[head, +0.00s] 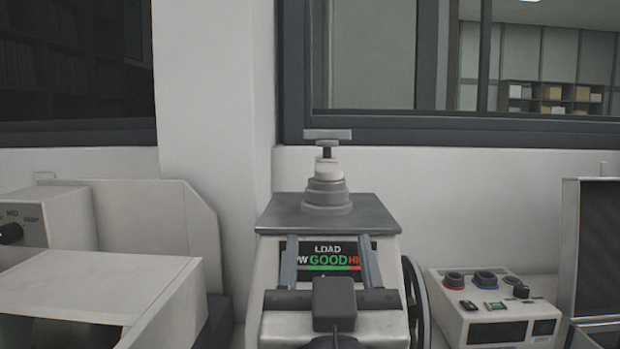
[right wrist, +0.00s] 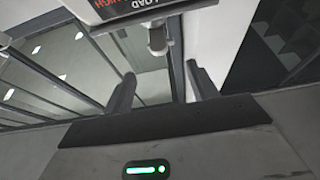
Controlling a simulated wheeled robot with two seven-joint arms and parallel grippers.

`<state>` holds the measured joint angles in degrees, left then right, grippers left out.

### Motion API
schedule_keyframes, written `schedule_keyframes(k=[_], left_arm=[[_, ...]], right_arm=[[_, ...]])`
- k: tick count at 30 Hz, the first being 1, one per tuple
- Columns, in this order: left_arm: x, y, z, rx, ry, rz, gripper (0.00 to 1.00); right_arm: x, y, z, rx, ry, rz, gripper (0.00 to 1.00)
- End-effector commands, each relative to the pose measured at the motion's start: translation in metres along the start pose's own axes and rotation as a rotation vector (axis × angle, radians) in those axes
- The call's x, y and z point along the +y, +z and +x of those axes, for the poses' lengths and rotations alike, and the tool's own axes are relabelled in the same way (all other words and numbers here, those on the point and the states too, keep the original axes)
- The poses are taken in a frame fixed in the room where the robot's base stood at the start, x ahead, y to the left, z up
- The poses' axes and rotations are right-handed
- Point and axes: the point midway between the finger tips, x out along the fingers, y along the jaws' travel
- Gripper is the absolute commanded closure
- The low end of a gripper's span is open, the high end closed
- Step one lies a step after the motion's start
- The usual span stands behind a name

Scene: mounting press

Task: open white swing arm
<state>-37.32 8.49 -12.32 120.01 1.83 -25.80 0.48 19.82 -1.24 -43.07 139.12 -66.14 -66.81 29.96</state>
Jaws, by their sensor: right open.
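The press (head: 378,215) stands in the middle of the head view, with a stepped grey collar (head: 328,195) on its top plate. A small white part (head: 327,168), probably the end of the white swing arm, sits above the collar, under a grey T-handle (head: 327,135). The upright post (right wrist: 157,38) shows inverted in the right wrist view. My right gripper (head: 328,242) is open and empty in front of the press's display, below the top plate. Its fingers (right wrist: 161,72) stand apart in the wrist view, with nothing between them. My left gripper is out of view.
A control box with knobs (head: 498,300) stands to the right of the press, beside a dark-faced panel (head: 597,240). A pale machine (head: 110,290) stands close on the left. A wall and window frame (head: 450,130) are behind. The space above the press is clear.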

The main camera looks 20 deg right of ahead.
Motion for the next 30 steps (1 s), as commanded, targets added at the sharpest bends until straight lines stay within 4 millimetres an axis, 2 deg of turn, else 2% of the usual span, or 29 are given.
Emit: schedule_keyframes(k=[5,11,21,25,30], left_arm=[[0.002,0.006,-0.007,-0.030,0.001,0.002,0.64],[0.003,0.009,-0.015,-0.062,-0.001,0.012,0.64],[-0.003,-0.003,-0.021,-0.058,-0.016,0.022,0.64],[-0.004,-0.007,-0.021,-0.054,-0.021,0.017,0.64],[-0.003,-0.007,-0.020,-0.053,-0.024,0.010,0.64]], right_arm=[[0.003,-0.008,0.017,0.014,0.013,0.003,0.42],[0.003,-0.010,0.059,0.014,0.013,-0.001,0.42],[0.004,-0.009,0.129,0.011,0.011,0.000,0.42],[0.004,-0.007,0.146,0.010,0.010,0.001,0.42],[0.004,-0.006,0.157,0.009,0.010,0.003,0.42]])
